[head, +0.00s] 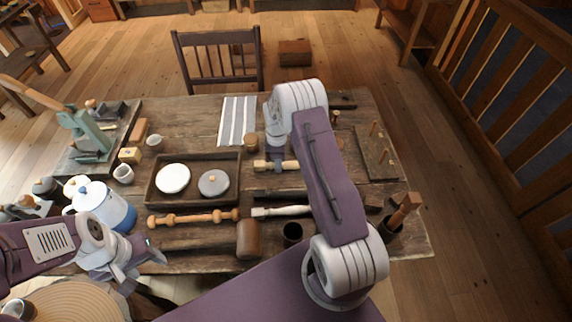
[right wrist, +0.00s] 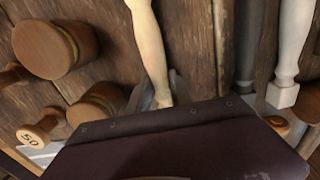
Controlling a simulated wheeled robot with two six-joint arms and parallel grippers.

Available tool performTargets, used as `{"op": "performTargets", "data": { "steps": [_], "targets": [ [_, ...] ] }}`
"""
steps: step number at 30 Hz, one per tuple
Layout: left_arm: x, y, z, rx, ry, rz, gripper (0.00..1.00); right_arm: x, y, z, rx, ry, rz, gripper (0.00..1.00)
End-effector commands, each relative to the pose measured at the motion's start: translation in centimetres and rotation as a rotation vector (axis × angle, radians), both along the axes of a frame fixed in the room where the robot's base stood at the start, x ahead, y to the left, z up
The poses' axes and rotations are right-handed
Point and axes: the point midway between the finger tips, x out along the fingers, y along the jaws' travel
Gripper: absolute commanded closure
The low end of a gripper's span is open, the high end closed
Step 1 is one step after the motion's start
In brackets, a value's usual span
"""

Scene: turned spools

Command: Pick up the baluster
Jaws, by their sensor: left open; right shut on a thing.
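A white turned piece with a square end (head: 285,211) lies nearer, partly hidden by my right arm. A brown beaded turned piece (head: 193,218) lies in front of the tray. My left gripper (head: 142,268) is open and empty at the front left.
A dark tray (head: 150,187) holds a white disc and a grey lidded disc. A blue-white pot (head: 103,207) stands by my left gripper. Brown spools (right wrist: 50,48) lie beside the held piece.

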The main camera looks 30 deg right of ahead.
Motion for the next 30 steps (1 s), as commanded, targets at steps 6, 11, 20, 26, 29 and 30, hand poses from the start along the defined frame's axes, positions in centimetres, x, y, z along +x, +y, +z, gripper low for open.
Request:
{"op": "performTargets", "data": {
  "steps": [6,11,20,26,29,30],
  "targets": [
    [0.0,0.0,-0.1,0.000,0.000,0.000,0.48,0.1,0.0,0.9,-0.001,-0.003,0.000,1.00],
    [0.0,0.0,-0.2,0.000,0.000,0.000,0.48,0.1,0.0,3.5,-0.001,-0.005,0.000,1.00],
    [0.0,0.0,-0.5,0.000,0.000,0.000,0.48,-5.4,-3.1,7.8,-0.001,-0.003,-0.004,1.00],
    [0.0,0.0,-0.6,0.000,0.000,0.000,0.48,-8.6,-4.9,10.0,-0.001,-0.002,-0.003,1.00],
    [0.0,0.0,-0.6,0.000,0.000,0.000,0.48,-9.5,-5.4,10.6,-0.001,-0.002,-0.001,1.00],
    [0.0,0.0,-0.6,0.000,0.000,0.000,0.48,-9.8,-5.5,10.7,0.000,-0.001,-0.001,1.00]
  ]
}}
